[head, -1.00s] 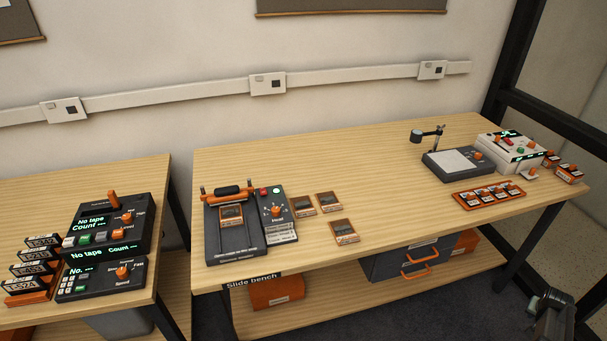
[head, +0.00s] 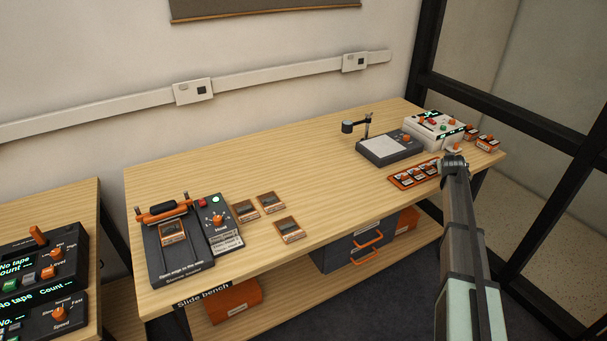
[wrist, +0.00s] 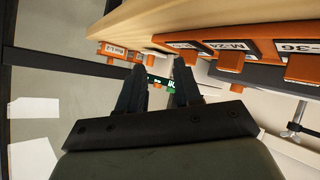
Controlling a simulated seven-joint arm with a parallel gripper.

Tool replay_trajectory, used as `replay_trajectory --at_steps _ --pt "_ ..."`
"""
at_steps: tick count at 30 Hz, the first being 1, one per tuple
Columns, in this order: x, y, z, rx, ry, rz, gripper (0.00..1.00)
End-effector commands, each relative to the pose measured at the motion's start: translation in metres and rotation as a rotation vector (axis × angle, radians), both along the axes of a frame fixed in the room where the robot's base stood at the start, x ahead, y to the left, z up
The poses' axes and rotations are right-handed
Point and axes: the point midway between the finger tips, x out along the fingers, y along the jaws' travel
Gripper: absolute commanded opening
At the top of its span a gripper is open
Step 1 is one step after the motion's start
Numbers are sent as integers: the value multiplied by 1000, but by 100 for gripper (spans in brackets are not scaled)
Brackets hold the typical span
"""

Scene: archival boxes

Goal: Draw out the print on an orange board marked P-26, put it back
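In the head view an orange tray (head: 396,182) with several small labelled pieces lies near the right front edge of the bench. No label reading P-26 can be made out. In the wrist view, orange pieces with white labels (wrist: 222,46) show at upper right; one seems to read M-26 and another ends in 36 (wrist: 295,47). My gripper (wrist: 160,74) is open, with nothing between its fingers. In the head view my arm's end is beside the tray's right end; its fingers are too small to make out there.
A white device (head: 434,131) with a green display and a grey lamp stand (head: 390,147) stand behind the tray. Two orange pieces (head: 487,144) lie at the far right corner. A slide unit (head: 178,262) and several mounted slides (head: 290,230) are at left. The bench middle is clear.

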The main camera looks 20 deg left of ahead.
Motion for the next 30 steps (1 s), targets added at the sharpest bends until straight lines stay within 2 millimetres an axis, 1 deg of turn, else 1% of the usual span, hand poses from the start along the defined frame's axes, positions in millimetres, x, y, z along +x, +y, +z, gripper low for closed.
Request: replay_trajectory --at_steps 1,2,3,5,6,8,9,10,13,14,15,17,18,20,21,26,27,29,30 --pt "9 24 9 -21 -9 32 34" --pt "13 36 13 -33 -11 48 34" --pt "16 53 18 -49 -12 70 34" --pt "19 78 24 -73 -10 101 34" --pt "21 94 28 -90 -4 123 34" --pt "21 120 33 -112 6 155 34" --pt "20 139 35 -127 18 178 34" --pt "19 152 37 -137 27 194 34" --pt "11 197 40 -173 69 254 34" --pt "8 210 41 -183 83 272 34" --pt "3 229 42 -196 102 297 34" --pt "-5 255 44 -215 133 336 34" --pt "-11 272 45 -230 154 362 34" --pt "-21 299 46 -250 184 403 34" --pt "-28 317 46 -264 205 432 34" --pt "-61 384 51 -319 285 549 34" --pt "-70 401 52 -332 306 580 34" --pt "-84 426 54 -356 334 627 34" --pt "-94 441 55 -370 353 659 34"
